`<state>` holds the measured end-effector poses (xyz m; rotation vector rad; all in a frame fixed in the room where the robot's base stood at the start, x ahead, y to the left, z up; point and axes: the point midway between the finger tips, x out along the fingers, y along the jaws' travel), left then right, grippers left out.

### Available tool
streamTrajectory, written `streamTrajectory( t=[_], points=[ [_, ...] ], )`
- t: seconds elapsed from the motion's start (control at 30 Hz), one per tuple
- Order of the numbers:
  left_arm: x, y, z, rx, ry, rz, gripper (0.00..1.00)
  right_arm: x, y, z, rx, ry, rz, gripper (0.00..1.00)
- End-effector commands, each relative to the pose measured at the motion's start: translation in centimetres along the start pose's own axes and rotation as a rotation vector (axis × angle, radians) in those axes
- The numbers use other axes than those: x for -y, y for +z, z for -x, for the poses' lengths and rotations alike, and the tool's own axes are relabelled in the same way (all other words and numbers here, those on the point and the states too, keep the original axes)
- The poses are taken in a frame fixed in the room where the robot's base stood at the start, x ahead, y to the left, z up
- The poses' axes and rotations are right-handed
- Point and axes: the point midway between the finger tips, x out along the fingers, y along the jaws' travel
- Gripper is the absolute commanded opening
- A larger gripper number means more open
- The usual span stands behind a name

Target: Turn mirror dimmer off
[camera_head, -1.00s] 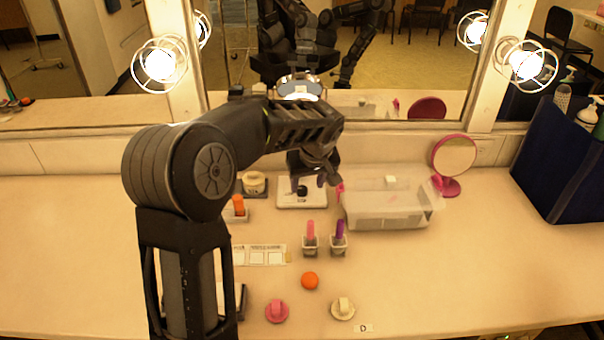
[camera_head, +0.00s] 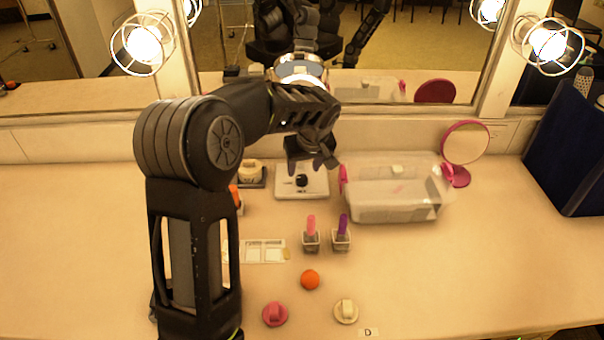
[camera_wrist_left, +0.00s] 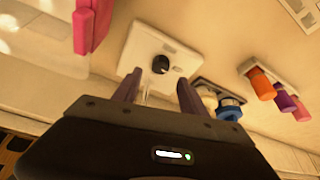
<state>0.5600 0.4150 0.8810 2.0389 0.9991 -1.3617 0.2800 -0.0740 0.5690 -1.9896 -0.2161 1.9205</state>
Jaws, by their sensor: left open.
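The dimmer is a white square plate (camera_head: 316,190) with a round black knob (camera_head: 302,181), lying on the counter below the mirror. In the left wrist view the plate (camera_wrist_left: 143,42) and knob (camera_wrist_left: 161,64) show just beyond my fingertips. My left gripper (camera_head: 325,164) is in front of the mirror, close to the plate. In the left wrist view its two fingers (camera_wrist_left: 160,84) are apart, with the knob seen between and a little past the tips. Nothing is between them, and I see no contact. The knob's setting is too small to read. My right gripper is not in view.
A clear bin (camera_head: 395,208) with pink handles stands right of the plate, before a round pink mirror (camera_head: 465,143). A dark-based jar (camera_head: 250,172) is to the left. Pink (camera_head: 311,228) and purple (camera_head: 342,229) tubes stand in front. Lit caged bulbs (camera_head: 145,45) flank the mirror.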

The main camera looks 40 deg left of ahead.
Motion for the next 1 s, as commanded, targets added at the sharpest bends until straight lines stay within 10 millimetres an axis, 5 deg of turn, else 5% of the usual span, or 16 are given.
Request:
streamTrajectory(
  t=[0.3, 0.67, 1.0],
  points=[
    [0.1, 0.0, -4.5, 0.002, -0.002, 0.0, 0.5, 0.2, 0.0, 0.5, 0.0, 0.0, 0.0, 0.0],
    [0.0, 0.0, -5.2, 0.0, 0.0, 0.0, 0.5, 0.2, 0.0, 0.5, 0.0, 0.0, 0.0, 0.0],
    [0.0, 0.0, -5.1, 0.0, 0.0, 0.0, 0.22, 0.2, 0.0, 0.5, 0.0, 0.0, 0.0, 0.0]
  ],
)
